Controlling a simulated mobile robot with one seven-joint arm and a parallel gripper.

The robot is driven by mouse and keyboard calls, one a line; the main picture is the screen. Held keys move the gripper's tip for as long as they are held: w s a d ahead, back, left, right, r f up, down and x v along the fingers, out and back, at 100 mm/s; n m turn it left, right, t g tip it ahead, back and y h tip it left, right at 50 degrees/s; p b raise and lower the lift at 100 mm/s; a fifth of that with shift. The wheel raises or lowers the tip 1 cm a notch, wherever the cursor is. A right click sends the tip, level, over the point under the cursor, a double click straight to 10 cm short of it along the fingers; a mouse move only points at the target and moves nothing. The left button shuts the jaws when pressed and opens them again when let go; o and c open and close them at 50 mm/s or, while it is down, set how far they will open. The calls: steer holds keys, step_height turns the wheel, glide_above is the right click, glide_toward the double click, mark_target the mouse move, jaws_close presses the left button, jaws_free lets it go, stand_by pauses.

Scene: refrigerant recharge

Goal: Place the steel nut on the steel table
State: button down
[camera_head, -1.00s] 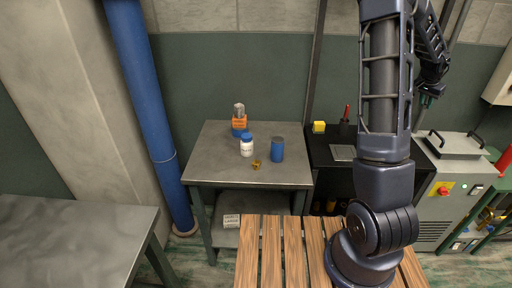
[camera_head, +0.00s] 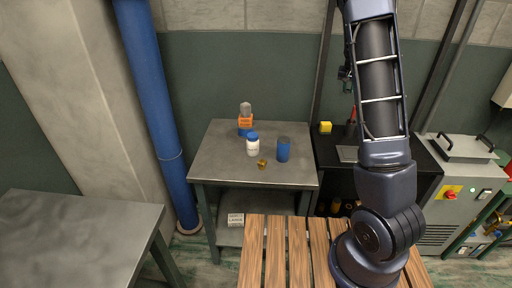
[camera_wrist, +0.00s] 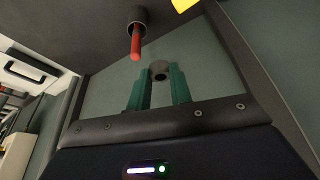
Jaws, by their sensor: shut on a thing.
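The steel nut (camera_wrist: 160,70) is a small grey ring held between the green fingertips of my gripper (camera_wrist: 159,76) in the wrist view. In the head view the gripper is mostly hidden behind my arm, and I cannot make out the nut there. A grey metal-topped table (camera_head: 213,165) stands in the middle of the head view, and another bare grey metal table (camera_head: 75,235) is at the lower left. I cannot tell for sure which is the steel table. The nut is not seen touching either one.
The middle table holds an orange-and-blue item (camera_head: 245,121), a white bottle (camera_head: 253,147), a blue can (camera_head: 283,150) and a small brass piece (camera_head: 262,164). A black table to its right bears a yellow block (camera_head: 325,127) and a red-handled tool (camera_wrist: 136,43) in a cup. A blue pipe (camera_head: 150,95) stands left.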

steer(key=w+a+n+y, duration=0.15)
steer(key=a+n, duration=0.25)
steer(key=a, duration=1.5)
steer(key=n+y, duration=0.3)
steer(key=n, duration=0.5)
glide_above(224, 141)
steer(key=s+d, duration=0.1)
steer(key=s, duration=0.1)
step_height(224, 141, down, 2)
steer(key=shift+g, duration=0.3)
steer(key=f, duration=2.1)
steer(key=shift+w+d+f, duration=0.15)
steer(key=shift+w+f, duration=0.1)
steer(key=c, duration=1.3)
jaws_free()
steer(key=shift+f, duration=0.1)
steer(key=shift+o, duration=0.2)
